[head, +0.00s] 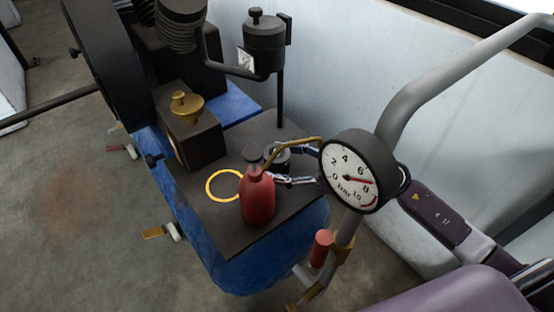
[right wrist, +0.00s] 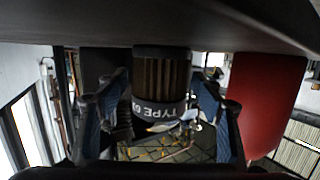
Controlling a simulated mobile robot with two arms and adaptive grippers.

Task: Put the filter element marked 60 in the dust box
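A small dark, pleated filter element (head: 277,157) stands on the dark deck behind the red bottle. In the right wrist view the filter element (right wrist: 162,78) shows brown pleats and a dark band reading "TYPE" and digits I cannot read fully. My right gripper (head: 292,165) reaches in from the right, behind the gauge. Its fingers are apart, one on each side of the element, with small gaps visible in the wrist view (right wrist: 160,95). I cannot identify a dust box. My left gripper is not in view.
The red bottle (head: 258,197) with a brass spout stands close to my right gripper; it also shows in the wrist view (right wrist: 266,105). A pressure gauge (head: 350,172) partly blocks the arm. A yellow ring (head: 224,185) marks the deck (head: 232,226). A brass-knobbed block (head: 190,135) stands left.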

